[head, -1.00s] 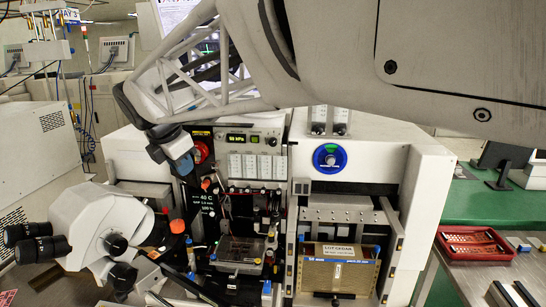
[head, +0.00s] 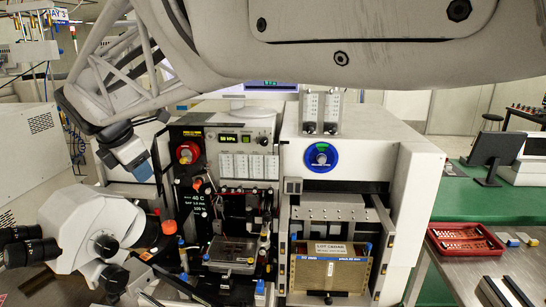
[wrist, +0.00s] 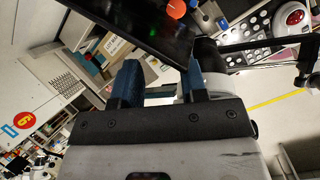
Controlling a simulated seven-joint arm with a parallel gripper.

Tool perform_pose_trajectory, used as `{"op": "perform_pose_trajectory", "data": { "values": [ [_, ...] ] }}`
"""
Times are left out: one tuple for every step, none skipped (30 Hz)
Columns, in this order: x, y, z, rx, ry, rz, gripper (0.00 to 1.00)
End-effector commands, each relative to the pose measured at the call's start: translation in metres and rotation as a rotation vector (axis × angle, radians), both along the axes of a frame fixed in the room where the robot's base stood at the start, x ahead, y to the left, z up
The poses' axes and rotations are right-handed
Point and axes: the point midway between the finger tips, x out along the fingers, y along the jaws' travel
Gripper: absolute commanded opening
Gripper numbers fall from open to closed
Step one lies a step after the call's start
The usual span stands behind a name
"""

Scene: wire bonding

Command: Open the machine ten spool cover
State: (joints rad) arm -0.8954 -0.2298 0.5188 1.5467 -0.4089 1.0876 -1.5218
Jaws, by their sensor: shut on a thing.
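The machine's black front panel (head: 199,198) carries a red round part (head: 187,152) at its upper left; the panel also shows dark at the top of the wrist view (wrist: 135,22). I cannot clearly make out the spool cover. My gripper (head: 141,168) is at the panel's left, beside the red part and apart from it in the picture. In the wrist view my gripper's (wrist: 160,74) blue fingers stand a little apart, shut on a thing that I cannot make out.
A white microscope head (head: 82,228) with black eyepieces stands below my gripper. The machine's white housing (head: 420,195) with a blue dial (head: 321,157) is to the right. A red tray (head: 465,240) lies on the bench at far right.

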Motion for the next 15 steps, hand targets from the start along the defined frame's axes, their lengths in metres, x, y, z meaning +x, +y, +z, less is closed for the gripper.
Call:
{"op": "perform_pose_trajectory", "data": {
  "values": [
    [0.0045,0.0017,-0.0016,0.0,-0.005,0.001,0.0],
    [0.0045,0.0019,-0.0017,0.0,-0.005,0.001,0.0],
    [0.0047,0.0019,-0.0019,0.0,-0.005,0.001,0.0],
    [0.0048,0.0019,-0.002,0.0,-0.005,0.001,0.0],
    [0.0048,0.0019,-0.0022,0.0,-0.005,0.001,0.0],
    [0.005,0.0019,-0.0024,-0.001,-0.004,0.001,0.0],
    [0.0051,0.0018,-0.0024,-0.001,-0.004,0.001,0.0],
    [0.0052,0.0017,-0.0026,-0.001,-0.004,0.001,0.0],
    [0.0053,0.0016,-0.0028,-0.001,-0.004,0.001,0.0],
    [0.0054,0.0015,-0.0029,-0.002,-0.004,0.0,0.0],
    [0.0054,0.0014,-0.003,-0.002,-0.004,0.0,0.0],
    [0.0056,0.0014,-0.0032,-0.002,-0.004,0.0,0.0],
    [0.0057,0.0012,-0.0033,-0.002,-0.004,0.0,0.41],
    [0.0056,0.0012,-0.0035,-0.002,-0.003,-0.001,0.44],
    [0.0054,0.0011,-0.0039,-0.003,-0.003,-0.001,0.44]
  ]
}}
